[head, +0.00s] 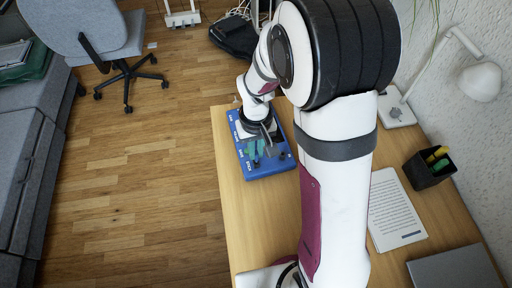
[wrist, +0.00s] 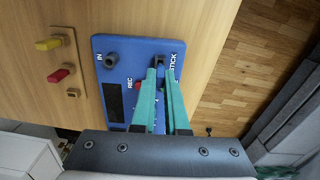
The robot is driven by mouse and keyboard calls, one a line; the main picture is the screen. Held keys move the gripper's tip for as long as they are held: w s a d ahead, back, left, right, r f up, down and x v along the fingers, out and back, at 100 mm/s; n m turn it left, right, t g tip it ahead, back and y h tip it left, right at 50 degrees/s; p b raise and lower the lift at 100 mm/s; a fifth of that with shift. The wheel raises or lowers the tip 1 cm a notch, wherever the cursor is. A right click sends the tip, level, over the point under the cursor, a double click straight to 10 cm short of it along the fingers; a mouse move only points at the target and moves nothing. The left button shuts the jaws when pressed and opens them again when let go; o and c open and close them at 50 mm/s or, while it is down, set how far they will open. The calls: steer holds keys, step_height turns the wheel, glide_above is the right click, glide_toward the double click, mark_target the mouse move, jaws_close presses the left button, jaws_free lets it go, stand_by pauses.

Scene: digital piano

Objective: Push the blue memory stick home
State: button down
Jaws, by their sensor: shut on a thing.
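My gripper (wrist: 160,74) has teal fingers reaching over a blue panel (wrist: 125,48) on the desk. In the head view the gripper (head: 255,150) is over the blue panel (head: 279,163), and the stick does not show clearly.
A yellow stick (wrist: 48,44) and a red stick (wrist: 58,75) are in a wooden holder (wrist: 78,72) near the panel. The panel has a red button (wrist: 137,86) and a dark knob (wrist: 111,60).

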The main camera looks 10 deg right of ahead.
steer(key=shift+f, duration=0.8)
steer(key=c, duration=0.8)
jaws_free()
steer(key=shift+c, duration=0.2)
steer(key=shift+r, duration=2.5)
step_height(320, 180, up, 15)
steer(key=s+f+m+y, duration=0.1)
steer(key=s+f+m, duration=0.1)
steer(key=s, duration=0.8)
steer(key=s+f+m, duration=0.2)
steer(key=s+m, duration=0.2)
steer(key=s, duration=0.6)
steer(key=shift+s+a+f+m+y, duration=0.2)
steer(key=shift+a+m+y, duration=0.05)
steer(key=shift+m+y, duration=0.15)
